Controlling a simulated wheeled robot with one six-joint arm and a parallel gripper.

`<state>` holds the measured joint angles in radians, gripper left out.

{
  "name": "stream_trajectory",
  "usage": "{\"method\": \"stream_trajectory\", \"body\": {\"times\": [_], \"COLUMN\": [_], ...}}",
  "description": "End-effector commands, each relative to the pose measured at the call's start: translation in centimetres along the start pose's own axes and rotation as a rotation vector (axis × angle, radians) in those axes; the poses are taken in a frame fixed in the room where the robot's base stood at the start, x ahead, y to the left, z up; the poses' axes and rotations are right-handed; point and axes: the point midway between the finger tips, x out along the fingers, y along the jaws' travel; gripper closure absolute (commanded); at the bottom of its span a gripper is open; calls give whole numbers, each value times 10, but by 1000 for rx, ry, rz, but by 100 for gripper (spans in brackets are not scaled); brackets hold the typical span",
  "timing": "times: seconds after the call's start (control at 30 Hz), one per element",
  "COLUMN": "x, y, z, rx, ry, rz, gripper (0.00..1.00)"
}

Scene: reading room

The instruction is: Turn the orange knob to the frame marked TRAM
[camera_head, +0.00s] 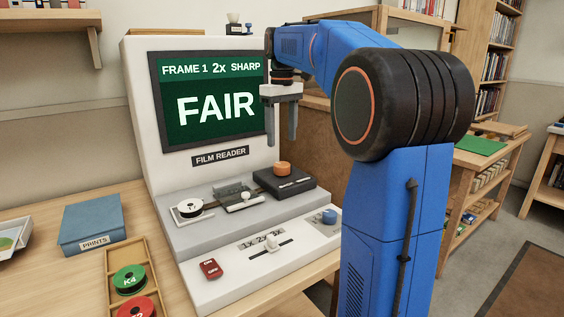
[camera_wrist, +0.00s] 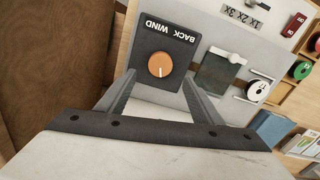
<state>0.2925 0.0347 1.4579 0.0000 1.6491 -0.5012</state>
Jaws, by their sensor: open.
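The orange knob (camera_head: 282,168) sits on a dark box at the right of the film reader's grey deck. In the wrist view the knob (camera_wrist: 160,64) shows a pale pointer line, and the panel around it reads BACK and WIND. The film reader screen (camera_head: 215,103) reads FRAME 1, 2x, SHARP and FAIR in large letters. My gripper (camera_head: 281,140) points down above the knob, apart from it. In the wrist view my gripper (camera_wrist: 160,88) has its two fingers spread wide, with nothing between them.
On the reader are a white reel (camera_head: 190,207), a slider (camera_head: 271,241), a blue knob (camera_head: 329,216) and a red switch (camera_head: 210,269). A blue PRINTS box (camera_head: 93,224) and a wooden tray (camera_head: 146,251) with reels stand at the left. The upright screen housing rises close behind my gripper.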

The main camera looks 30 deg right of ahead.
Motion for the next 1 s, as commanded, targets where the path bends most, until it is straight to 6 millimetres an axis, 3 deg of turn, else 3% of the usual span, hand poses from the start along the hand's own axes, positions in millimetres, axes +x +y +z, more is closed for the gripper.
{"method": "stream_trajectory", "body": {"times": [0.3,0.5,0.97,1.0], "x": [55,80,91,91], "y": [0,0,0,0], "z": [1,1,0,0], "rx": [0,0,0,0], "ry": [-2,-1,0,0], "rz": [-1,-1,0,0], "gripper": [40,40,40,47]}}
